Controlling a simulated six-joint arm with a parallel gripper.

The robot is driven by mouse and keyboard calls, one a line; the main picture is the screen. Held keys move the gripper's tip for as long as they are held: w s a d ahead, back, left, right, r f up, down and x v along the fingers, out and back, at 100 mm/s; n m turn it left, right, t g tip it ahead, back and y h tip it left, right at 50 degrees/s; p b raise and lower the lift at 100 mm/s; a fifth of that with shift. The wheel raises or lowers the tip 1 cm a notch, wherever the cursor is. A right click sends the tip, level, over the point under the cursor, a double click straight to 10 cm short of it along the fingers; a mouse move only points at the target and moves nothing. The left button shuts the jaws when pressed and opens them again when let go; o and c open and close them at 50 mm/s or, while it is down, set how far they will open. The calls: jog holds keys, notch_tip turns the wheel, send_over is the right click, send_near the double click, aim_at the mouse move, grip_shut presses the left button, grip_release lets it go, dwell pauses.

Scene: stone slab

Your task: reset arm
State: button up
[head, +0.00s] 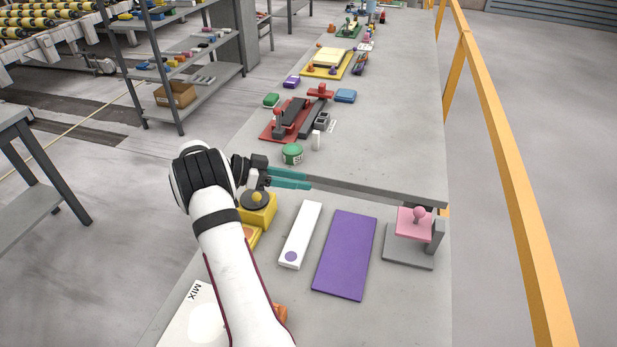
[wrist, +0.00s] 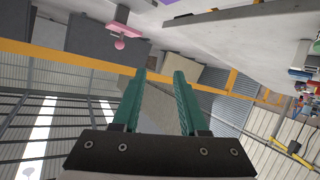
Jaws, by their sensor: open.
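My gripper (head: 308,180) has teal fingers and is held above the slab's left side, pointing right. In the wrist view my gripper (wrist: 160,75) shows two parted fingers with nothing between them. The arm comes up from the bottom of the head view. The grey stone slab (head: 385,175) runs away from me, with a raised far part and a lower near part. In the wrist view the slab (wrist: 190,40) is tilted along the top.
On the near part are a purple mat (head: 345,255), a white strip (head: 301,235), a yellow block (head: 258,215) and a pink knobbed plate (head: 415,223) on a grey stand. A green round tin (head: 292,154) and red-based device (head: 285,120) stand farther back. A yellow rail (head: 500,150) runs along the right.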

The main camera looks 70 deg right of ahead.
jog(key=s+r, duration=0.2)
jog(key=s, duration=0.1)
jog(key=shift+s+a, duration=0.1)
jog(key=shift+s, duration=0.05)
